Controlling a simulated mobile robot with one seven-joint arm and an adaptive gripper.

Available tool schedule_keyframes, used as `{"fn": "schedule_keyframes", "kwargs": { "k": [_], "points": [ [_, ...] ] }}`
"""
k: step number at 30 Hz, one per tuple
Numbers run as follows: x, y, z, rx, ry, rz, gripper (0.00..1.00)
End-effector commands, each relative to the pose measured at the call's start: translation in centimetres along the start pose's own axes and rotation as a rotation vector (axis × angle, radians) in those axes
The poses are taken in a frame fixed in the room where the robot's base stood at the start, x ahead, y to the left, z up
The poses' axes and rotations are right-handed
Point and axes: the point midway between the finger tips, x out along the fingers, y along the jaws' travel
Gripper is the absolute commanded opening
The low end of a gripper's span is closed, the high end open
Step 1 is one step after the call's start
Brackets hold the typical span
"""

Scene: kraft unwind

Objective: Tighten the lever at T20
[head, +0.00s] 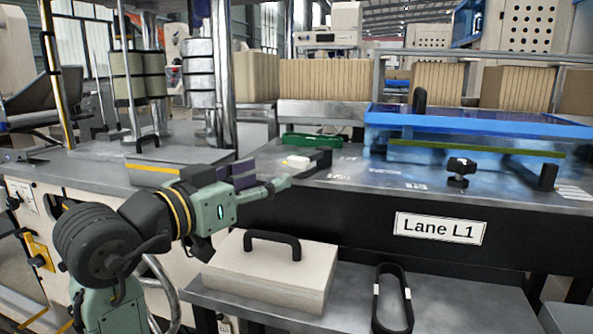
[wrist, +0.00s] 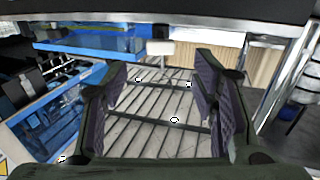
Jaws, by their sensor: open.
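My gripper (head: 233,173) is raised over the front edge of the bench at left of centre in the head view. In the wrist view its two purple-padded fingers (wrist: 163,82) stand wide apart with nothing between them. No T20 label is readable, so I cannot tell which part is the T20 lever. A black knob-like clamp (head: 461,171) stands upright on the bench to the right, well apart from my gripper. A low black bar-shaped piece (head: 318,160) lies closer, just beyond the arm's end.
A blue tray frame (head: 480,122) spans the back right of the bench. A beige block with a black handle (head: 270,270) and a black loop (head: 392,298) rest on the lower shelf. A "Lane L1" sign (head: 440,228) is on the front face. Steel rollers (head: 219,75) stand left.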

Motion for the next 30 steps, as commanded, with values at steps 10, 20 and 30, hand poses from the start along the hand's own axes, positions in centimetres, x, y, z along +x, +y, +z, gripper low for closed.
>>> {"fn": "schedule_keyframes", "kwargs": {
  "k": [10, 20, 30],
  "points": [
    [5.9, 0.0, -0.2, -0.002, 0.000, 0.002, 0.53],
    [10.0, -0.1, -0.2, 0.000, 0.003, -0.002, 0.53],
    [10.4, -0.1, -0.1, 0.000, 0.004, -0.003, 0.53]
  ]
}}
